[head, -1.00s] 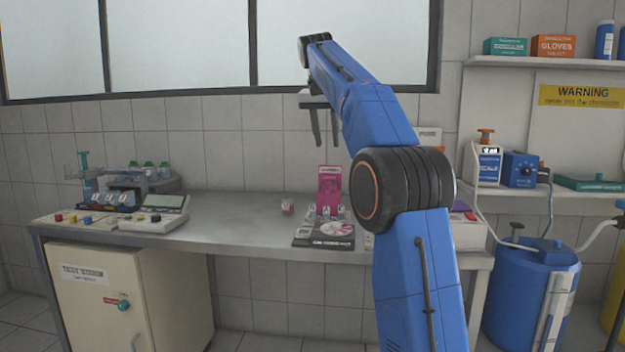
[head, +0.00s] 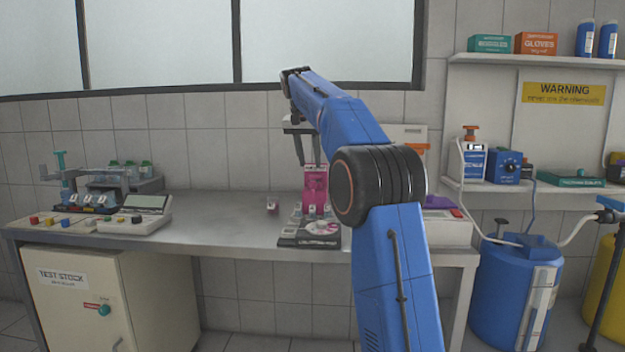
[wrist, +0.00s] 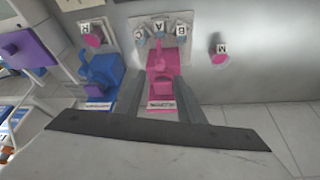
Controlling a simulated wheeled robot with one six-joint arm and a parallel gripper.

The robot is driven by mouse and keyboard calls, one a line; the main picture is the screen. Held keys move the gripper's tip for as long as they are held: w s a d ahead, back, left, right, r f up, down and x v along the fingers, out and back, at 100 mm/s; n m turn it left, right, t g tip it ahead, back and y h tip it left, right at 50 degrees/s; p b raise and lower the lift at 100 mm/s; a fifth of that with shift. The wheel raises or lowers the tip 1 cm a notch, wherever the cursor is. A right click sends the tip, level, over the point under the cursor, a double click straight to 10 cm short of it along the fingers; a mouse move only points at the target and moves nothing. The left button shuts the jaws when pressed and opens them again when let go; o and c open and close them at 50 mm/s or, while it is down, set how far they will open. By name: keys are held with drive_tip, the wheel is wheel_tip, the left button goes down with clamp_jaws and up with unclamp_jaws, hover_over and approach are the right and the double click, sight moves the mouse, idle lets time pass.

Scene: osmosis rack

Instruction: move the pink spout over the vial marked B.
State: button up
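The pink dispenser (head: 315,187) stands upright on a dark base on the bench, and in the wrist view it (wrist: 163,88) lies between my finger lines. Its narrow pink spout (wrist: 158,46) points to the row of vials, roughly at the middle one, marked A (wrist: 160,28). The vial marked B (wrist: 181,31) is to the right of A in the wrist view, and another vial (wrist: 140,35) is to the left, its letter probably C. My gripper (head: 308,162) is open above the dispenser, pointing down; I cannot tell whether its fingers touch it.
A blue dispenser (wrist: 102,68) stands to the left in the wrist view, near a vial marked R (wrist: 95,28). A vial marked M (wrist: 221,48) stands apart to the right. Test equipment (head: 110,190) is on the bench's left. Bare bench (head: 215,210) lies between.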

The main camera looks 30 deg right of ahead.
sight(314, 187)
drive_tip(key=x, duration=0.8)
clamp_jaws()
